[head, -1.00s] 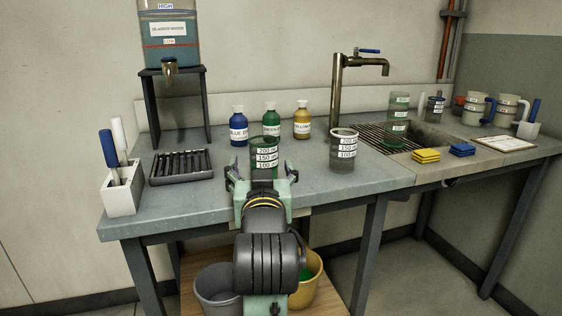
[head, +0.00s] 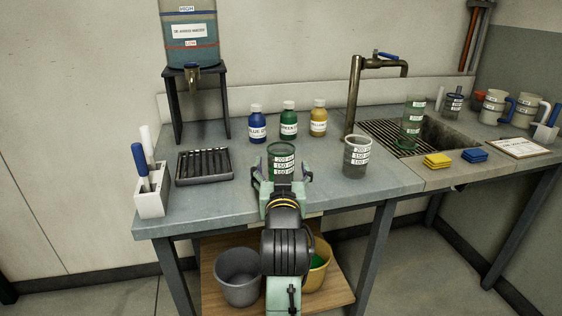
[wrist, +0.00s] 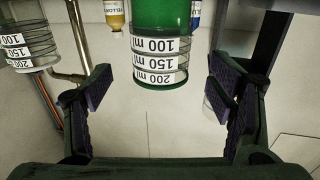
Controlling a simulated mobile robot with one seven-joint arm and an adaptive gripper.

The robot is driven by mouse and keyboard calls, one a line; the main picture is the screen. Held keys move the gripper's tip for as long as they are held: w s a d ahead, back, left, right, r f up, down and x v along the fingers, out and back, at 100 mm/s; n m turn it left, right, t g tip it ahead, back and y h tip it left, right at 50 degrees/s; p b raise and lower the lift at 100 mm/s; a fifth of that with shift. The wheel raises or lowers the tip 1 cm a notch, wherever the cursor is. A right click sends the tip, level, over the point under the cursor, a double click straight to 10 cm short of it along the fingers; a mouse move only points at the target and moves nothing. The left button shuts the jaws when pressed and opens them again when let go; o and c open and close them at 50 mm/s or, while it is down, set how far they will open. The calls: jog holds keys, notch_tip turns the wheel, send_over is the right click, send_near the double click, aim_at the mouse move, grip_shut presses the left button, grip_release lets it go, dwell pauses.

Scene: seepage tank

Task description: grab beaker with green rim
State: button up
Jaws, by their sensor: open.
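In the wrist view, which is upside down, the beaker (wrist: 160,62) shows centred beyond the gap of my open gripper (wrist: 160,88), with no visible contact. Green shows through its far part; I cannot tell whether that is liquid. Another green-tinted beaker (head: 413,122) stands on the sink grate.
Blue (head: 257,126), green (head: 288,122) and yellow (head: 318,120) bottles stand behind. A black rack (head: 205,168) and white holder (head: 150,194) lie left. The tap (head: 353,95) rises behind right.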

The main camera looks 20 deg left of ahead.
jog(key=shift+p+x, duration=0.75)
jog(key=shift+x, duration=2.15)
jog(key=shift+c, duration=0.6)
jog(key=c, duration=1.2)
jog(key=shift+c, duration=0.3)
jog(key=shift+r, duration=0.15)
